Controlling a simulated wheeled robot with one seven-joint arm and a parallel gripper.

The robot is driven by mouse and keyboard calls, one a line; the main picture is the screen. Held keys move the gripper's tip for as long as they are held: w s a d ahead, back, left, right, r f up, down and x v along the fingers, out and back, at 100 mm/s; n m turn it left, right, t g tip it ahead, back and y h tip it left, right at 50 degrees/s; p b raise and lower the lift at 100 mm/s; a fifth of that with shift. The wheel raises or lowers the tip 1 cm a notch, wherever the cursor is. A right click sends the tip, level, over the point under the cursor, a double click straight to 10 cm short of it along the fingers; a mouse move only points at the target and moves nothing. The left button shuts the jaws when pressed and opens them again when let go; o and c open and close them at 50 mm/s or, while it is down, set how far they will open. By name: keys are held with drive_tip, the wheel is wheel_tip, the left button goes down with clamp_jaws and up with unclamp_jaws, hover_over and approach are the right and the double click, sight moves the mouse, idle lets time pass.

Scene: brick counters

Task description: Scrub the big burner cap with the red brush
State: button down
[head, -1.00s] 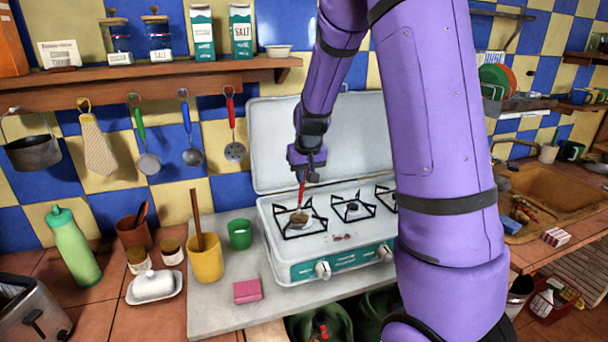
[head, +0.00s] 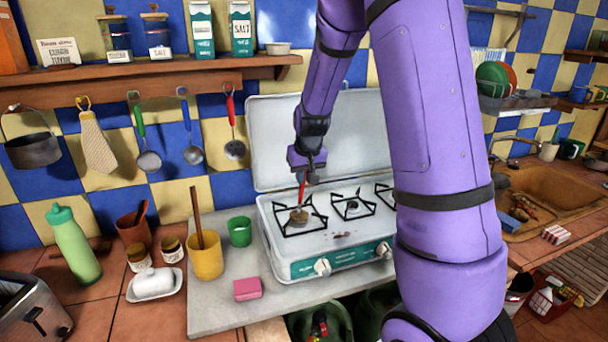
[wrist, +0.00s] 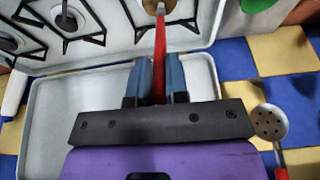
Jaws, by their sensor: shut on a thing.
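The red brush (head: 302,188) is held by its handle in my gripper (head: 309,172), pointing down at the left burner of the white stove (head: 285,262). The wrist view shows the red handle (wrist: 160,55) between the two blue fingers of my gripper (wrist: 157,78). The big burner cap (head: 299,216) sits at that left burner and looks brownish. The brush's lower end is at or just above the cap; I cannot tell if they touch. A smaller burner (head: 352,205) lies to its right.
The stove's raised lid (head: 270,130) stands behind the burners. A green cup (head: 240,231), a yellow pot (head: 206,258) with a wooden handle and a pink sponge (head: 247,289) are left of the stove. Utensils hang on the wall. Brown bits (head: 342,234) lie on the stove top.

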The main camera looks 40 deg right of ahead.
drive_tip(key=shift+w+a, duration=0.1)
drive_tip(key=shift+a, duration=0.3)
drive_tip(key=shift+d, duration=0.15)
drive_tip(key=shift+s+d, duration=0.25)
drive_tip(key=shift+d, duration=0.35)
drive_tip(key=shift+a, duration=0.15)
drive_tip(key=shift+w+a, duration=0.2)
drive_tip(key=shift+a, duration=0.4)
